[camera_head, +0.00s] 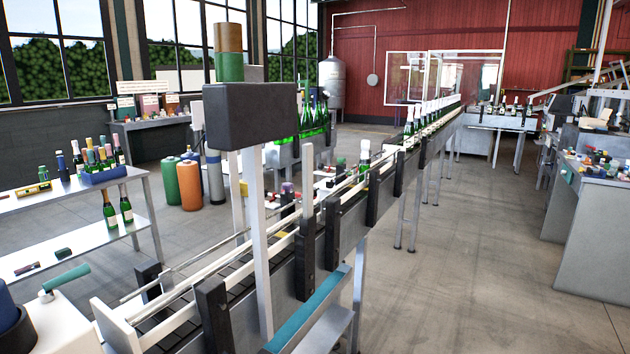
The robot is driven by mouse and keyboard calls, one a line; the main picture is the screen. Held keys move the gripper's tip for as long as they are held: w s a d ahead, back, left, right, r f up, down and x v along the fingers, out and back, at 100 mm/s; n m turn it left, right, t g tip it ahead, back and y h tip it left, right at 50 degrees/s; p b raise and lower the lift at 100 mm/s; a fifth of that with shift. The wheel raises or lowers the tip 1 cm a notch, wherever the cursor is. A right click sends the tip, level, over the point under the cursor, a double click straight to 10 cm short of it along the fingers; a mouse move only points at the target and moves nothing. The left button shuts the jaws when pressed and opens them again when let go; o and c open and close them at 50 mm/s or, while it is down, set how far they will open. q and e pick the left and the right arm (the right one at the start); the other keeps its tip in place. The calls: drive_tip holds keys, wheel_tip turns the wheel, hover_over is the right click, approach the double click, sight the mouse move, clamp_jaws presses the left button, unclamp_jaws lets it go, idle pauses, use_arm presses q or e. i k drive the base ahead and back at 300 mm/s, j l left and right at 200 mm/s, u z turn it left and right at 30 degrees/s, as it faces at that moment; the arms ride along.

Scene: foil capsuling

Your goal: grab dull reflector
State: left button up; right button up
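I cannot pick out a dull reflector for certain. A conveyor (284,292) with pale rails and dark upright blocks runs from the near left to the back. A dark box (250,116) sits on a pale post beside its near end. A small part that could be the reflector is too small to tell at this distance. Neither of my grippers shows in this view.
A metal shelf table (145,215) with bottles and small parts stands at the left. A grey workbench (590,232) cluttered with small items stands at the right. An orange cylinder (190,186) stands behind the conveyor. The floor (470,265) between conveyor and workbench is clear.

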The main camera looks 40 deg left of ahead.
sight(307, 148)
drive_tip(key=i, duration=1.3)
drive_tip(key=i+j+z, duration=0.1)
drive_tip(key=i+z, duration=0.25)
drive_tip(key=i, duration=0.9)
drive_tip(key=i+z, duration=0.15)
drive_tip(key=z, duration=0.2)
drive_tip(key=i+z, duration=0.15)
drive_tip(key=z, duration=0.2)
drive_tip(key=i+j+z, duration=0.1)
drive_tip(key=z, duration=5.95)
